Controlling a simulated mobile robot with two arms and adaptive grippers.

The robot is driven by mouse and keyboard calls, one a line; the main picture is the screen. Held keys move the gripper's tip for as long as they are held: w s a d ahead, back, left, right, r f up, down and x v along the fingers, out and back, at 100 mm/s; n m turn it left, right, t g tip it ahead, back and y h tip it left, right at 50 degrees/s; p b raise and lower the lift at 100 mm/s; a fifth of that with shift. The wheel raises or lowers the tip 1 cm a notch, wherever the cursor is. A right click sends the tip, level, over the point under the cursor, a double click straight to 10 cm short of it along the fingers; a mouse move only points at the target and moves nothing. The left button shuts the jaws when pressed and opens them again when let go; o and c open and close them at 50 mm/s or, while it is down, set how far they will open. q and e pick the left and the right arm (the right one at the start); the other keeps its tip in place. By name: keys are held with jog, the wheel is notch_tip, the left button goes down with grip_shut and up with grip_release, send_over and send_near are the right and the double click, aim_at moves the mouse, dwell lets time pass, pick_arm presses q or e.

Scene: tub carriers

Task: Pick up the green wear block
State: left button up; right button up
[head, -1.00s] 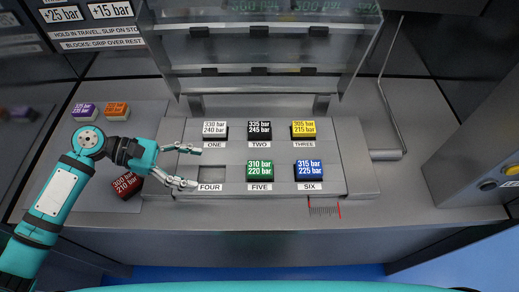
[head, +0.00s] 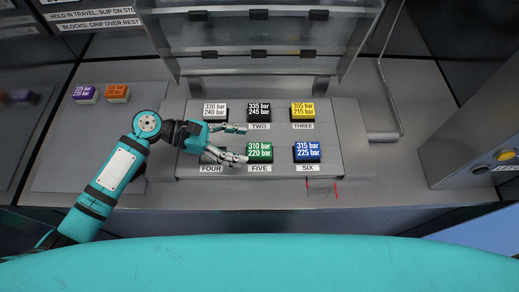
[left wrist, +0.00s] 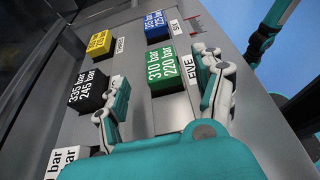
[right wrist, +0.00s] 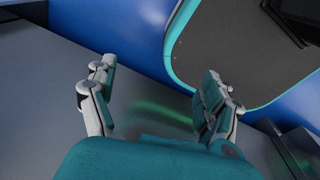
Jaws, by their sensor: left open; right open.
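The green wear block (head: 259,152), marked 310 bar 220 bar, sits in the slot labelled FIVE on the grey panel. It also shows in the left wrist view (left wrist: 168,70), ahead of the fingers. My left gripper (head: 240,143) is open and empty, just left of the green block, with its lower fingertip at the block's left edge. In the left wrist view the left gripper (left wrist: 160,95) has its fingers apart, one near the FIVE label and one near the black block. My right gripper (right wrist: 155,95) is open and empty, away from the panel.
On the panel are the white block (head: 215,111), black block (head: 259,112), yellow block (head: 302,112) and blue block (head: 307,151). Purple (head: 85,94) and orange (head: 116,93) blocks lie at left. A raised clear guard (head: 260,40) stands behind; a lever (head: 383,110) is at right.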

aim_at(258, 149)
pick_arm(q)
jog(key=p+x, duration=0.1)
jog(key=x, duration=0.3)
jog(key=shift+d, duration=0.3)
jog(key=shift+d+f, duration=0.15)
jog(key=shift+f, duration=0.05)
jog(key=c, duration=1.3)
pick_arm(e)
jog(key=shift+s+r, duration=0.6)
jog(key=shift+r, duration=0.15)
